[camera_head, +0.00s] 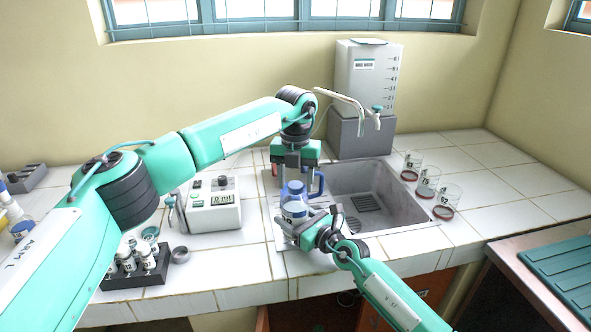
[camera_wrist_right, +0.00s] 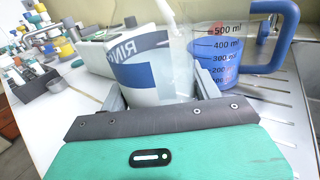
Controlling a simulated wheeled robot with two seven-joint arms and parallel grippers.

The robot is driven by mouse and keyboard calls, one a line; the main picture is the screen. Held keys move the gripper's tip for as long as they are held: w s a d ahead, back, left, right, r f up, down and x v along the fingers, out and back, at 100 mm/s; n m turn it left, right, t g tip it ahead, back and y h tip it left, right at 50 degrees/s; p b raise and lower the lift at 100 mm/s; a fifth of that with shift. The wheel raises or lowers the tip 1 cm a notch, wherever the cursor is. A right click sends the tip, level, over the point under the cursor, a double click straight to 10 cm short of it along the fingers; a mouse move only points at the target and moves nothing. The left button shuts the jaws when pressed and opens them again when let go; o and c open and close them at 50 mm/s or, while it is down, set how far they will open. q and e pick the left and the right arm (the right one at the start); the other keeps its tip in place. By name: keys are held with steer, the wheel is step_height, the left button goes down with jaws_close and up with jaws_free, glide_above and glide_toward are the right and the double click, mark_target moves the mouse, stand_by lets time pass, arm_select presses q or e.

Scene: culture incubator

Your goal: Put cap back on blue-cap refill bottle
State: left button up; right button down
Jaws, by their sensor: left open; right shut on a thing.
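The refill bottle (camera_head: 294,210) is white with a blue band and stands upright at the counter left of the sink. Its blue cap (camera_head: 294,187) shows on top of it in the head view; how firmly it sits I cannot tell. My right gripper (camera_head: 298,231) is shut around the bottle's body.
A measuring jug (camera_wrist_right: 226,60) with a blue handle stands close behind the bottle. The sink (camera_head: 405,211) lies to the right, with several labelled beakers (camera_head: 427,181) beyond. A white tank (camera_head: 366,75) with a tap is behind. A device (camera_head: 211,208) and vial rack (camera_head: 135,270) are left.

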arm_select(q)
steer(key=shift+f, duration=0.1)
steer(key=c, duration=1)
steer(key=shift+m, duration=0.9)
steer(key=o, duration=1.1)
step_height(320, 180, up, 12)
arm_select(e)
steer(key=shift+c, duration=1.2)
jaws_free()
